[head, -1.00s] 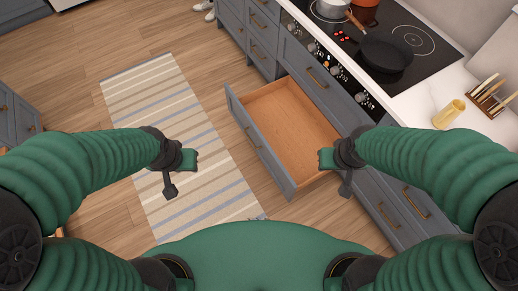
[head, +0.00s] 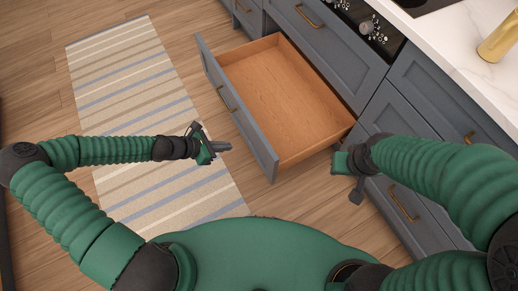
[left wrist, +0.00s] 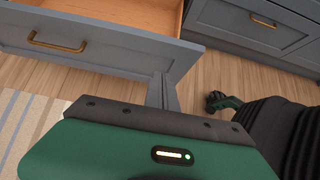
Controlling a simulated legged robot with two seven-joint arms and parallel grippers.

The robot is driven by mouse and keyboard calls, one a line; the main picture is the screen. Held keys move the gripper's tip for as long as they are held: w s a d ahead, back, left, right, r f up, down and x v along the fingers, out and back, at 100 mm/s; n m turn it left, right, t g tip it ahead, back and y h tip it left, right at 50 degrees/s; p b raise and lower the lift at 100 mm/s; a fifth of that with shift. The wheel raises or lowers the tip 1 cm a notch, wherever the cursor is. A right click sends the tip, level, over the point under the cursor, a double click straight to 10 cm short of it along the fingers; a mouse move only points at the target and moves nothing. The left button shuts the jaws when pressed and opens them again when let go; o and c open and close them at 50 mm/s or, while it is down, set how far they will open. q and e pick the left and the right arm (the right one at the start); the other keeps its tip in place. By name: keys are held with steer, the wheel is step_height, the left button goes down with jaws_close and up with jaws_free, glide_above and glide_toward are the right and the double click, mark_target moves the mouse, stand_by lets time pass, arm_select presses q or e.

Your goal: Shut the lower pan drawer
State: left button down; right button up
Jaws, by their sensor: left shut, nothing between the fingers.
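The lower pan drawer (head: 285,92) stands pulled well out from the grey cabinet, and its wooden inside looks empty. Its grey front with a brass handle (head: 223,98) faces left in the head view; the handle (left wrist: 57,42) also shows in the left wrist view. My left gripper (head: 224,147) is shut and empty, pointing right, on the outer side of the drawer front near its near end, with a gap between. In the left wrist view its fingers (left wrist: 162,92) show just below the front's right corner. My right gripper (head: 345,172) is beside the drawer's near side; its jaws are unclear.
A closed upper drawer front (head: 328,45) is above the open drawer. More closed grey cabinets (head: 405,135) and a white worktop (head: 465,65) are at the right. A striped rug (head: 130,95) lies on the wooden floor at the left, which is clear.

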arm_select(q)
steer(key=b, duration=0.6)
glide_toward(261, 141)
steer(key=x, duration=0.6)
steer(key=shift+s+a+f, duration=0.1)
steer(key=shift+s, duration=0.05)
steer(key=shift+p, duration=0.3)
